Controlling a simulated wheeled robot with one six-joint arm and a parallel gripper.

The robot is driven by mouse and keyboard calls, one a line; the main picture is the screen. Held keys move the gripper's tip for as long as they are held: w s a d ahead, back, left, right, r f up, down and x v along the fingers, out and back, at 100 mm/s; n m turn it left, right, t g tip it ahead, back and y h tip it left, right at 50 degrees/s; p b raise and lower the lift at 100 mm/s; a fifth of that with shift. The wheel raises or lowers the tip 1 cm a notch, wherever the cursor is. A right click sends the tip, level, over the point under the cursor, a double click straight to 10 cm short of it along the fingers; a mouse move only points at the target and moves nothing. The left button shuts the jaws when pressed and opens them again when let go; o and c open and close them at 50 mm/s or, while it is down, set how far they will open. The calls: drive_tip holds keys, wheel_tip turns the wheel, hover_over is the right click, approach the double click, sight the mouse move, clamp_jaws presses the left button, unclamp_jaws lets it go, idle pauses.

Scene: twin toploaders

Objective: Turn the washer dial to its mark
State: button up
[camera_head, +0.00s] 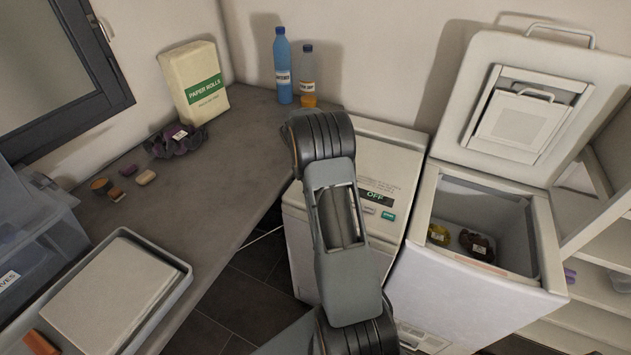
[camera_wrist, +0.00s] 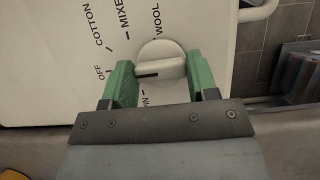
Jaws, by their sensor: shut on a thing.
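The washer dial (camera_wrist: 160,52) is a round white knob with a raised bar across it, in the wrist view. A dark pointer line on the bar's left end points left, roughly toward the OFF side. My gripper (camera_wrist: 160,78) has its green fingers at both ends of the bar, shut on it. Printed labels OFF, COTTON, MIXED and WOOL surround the dial; another label is partly hidden by my gripper. In the head view the white washer (camera_head: 392,158) has its lid shut and a dark display (camera_head: 375,196) reading OFF. My arm hides the dial and my gripper there.
A second toploader (camera_head: 466,305) stands open at right, with a yellow and a dark bundle inside. A grey counter (camera_head: 225,170) at left holds a paper rolls pack (camera_head: 195,85), a blue bottle (camera_head: 283,67), an orange bottle (camera_head: 307,78) and a tray (camera_head: 185,283).

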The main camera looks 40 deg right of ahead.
drive_tip(key=o, duration=0.9)
drive_tip(key=shift+o, duration=0.2)
drive_tip(key=shift+r, duration=0.1)
drive_tip(key=v, duration=1.3)
drive_tip(key=shift+w+a+r+b, duration=0.2)
drive_tip(key=shift+w+r+b, duration=0.05)
drive_tip(key=shift+b, duration=0.15)
